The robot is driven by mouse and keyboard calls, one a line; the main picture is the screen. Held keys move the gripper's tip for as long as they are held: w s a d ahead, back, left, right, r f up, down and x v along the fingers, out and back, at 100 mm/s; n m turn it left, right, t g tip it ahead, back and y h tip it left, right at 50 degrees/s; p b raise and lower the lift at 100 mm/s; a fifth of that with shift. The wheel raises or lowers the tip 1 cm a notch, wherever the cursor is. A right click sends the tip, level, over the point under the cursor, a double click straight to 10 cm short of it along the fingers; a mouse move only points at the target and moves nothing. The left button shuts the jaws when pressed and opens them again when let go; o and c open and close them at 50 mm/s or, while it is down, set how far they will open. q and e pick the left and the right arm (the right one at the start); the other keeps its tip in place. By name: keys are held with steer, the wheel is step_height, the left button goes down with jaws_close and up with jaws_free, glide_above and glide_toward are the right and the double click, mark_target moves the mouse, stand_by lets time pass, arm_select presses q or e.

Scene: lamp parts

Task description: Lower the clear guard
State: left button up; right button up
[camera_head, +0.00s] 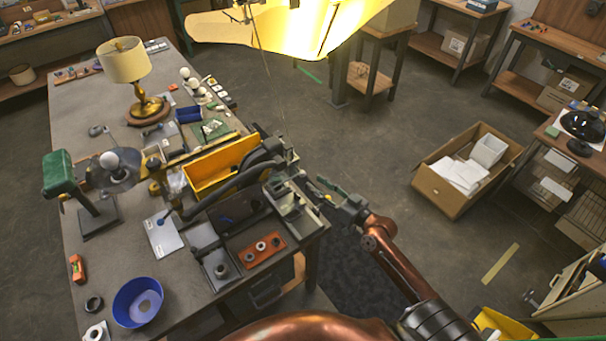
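I cannot clearly make out a clear guard. A dark bench machine (240,182) with a curved black arm stands at the right edge of the workbench, and a see-through panel on it would be hard to tell at this size. My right gripper (318,187) is just off the bench's right edge, beside the machine's grey block (292,200). Its fingers point left toward the machine. It appears apart from the block, and the finger gap is too small to read. My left gripper is not in view.
The workbench (85,130) holds a brass lamp (125,66), a yellow bin (222,166), a blue bowl (138,301) and an orange block (256,250). A glowing shade (290,28) hangs at the top. An open carton (465,172) stands on the floor at right.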

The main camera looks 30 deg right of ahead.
mark_target(302, 174)
steer(key=p+x, duration=0.1)
steer(key=x, duration=0.5)
steer(key=shift+w+a+f, duration=0.1)
steer(key=shift+w+a, duration=0.1)
steer(key=shift+w, duration=0.45)
steer(key=shift+c, duration=0.4)
jaws_close()
